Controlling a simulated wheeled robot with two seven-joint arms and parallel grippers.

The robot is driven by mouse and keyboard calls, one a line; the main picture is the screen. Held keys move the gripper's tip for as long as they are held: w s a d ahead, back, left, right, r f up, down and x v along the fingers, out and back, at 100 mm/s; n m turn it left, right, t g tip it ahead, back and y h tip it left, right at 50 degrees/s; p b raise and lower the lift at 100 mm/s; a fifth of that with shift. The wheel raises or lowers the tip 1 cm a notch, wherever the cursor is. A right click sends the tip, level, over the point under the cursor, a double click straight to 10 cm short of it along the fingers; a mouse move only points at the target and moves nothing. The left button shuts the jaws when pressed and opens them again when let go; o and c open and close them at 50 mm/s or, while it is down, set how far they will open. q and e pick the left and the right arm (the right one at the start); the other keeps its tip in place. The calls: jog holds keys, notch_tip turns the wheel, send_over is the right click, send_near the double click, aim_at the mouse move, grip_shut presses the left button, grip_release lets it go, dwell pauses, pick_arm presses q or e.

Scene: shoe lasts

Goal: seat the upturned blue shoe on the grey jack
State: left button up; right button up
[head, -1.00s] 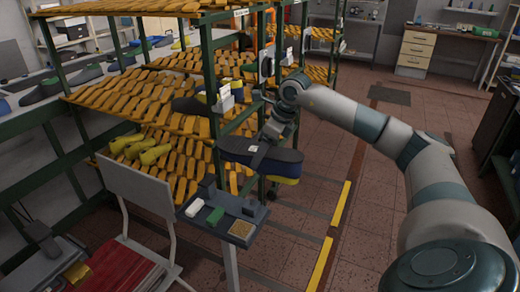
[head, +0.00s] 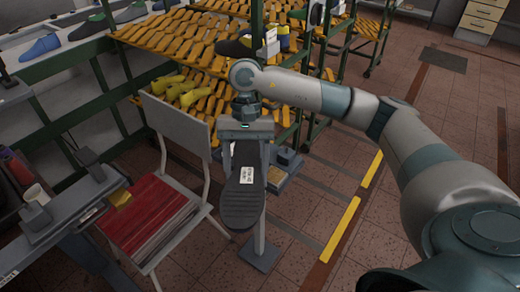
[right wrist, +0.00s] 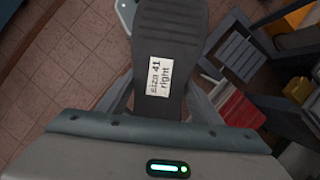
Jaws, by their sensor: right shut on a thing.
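The held shoe (head: 243,192) is upturned, its dark sole facing up and its toe toward the bottom of the head view. A white label on the sole reads size 41 right in the right wrist view (right wrist: 168,65). My right gripper (head: 246,150) is shut on the shoe's heel end, a finger on each side. The shoe's blue upper hardly shows from above. My left gripper is not in view.
A small grey stand (head: 284,172) is partly hidden behind the shoe. Racks of orange lasts (head: 170,45) fill the back. Floor at right is open.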

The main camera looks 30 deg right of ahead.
aim_at(242, 189)
jog(key=s+a+n, duration=0.1)
jog(key=n, duration=0.1)
jog(key=s+a+n+h, duration=0.2)
jog(key=n, duration=0.1)
jog(key=shift+s+r+n+g, duration=0.15)
jog(key=shift+r+n+g, duration=0.1)
jog(key=shift+n+g, duration=0.05)
jog(key=shift+s+a+n+h, duration=0.3)
jog(key=shift+s+n, duration=0.1)
jog(key=shift+n, duration=0.2)
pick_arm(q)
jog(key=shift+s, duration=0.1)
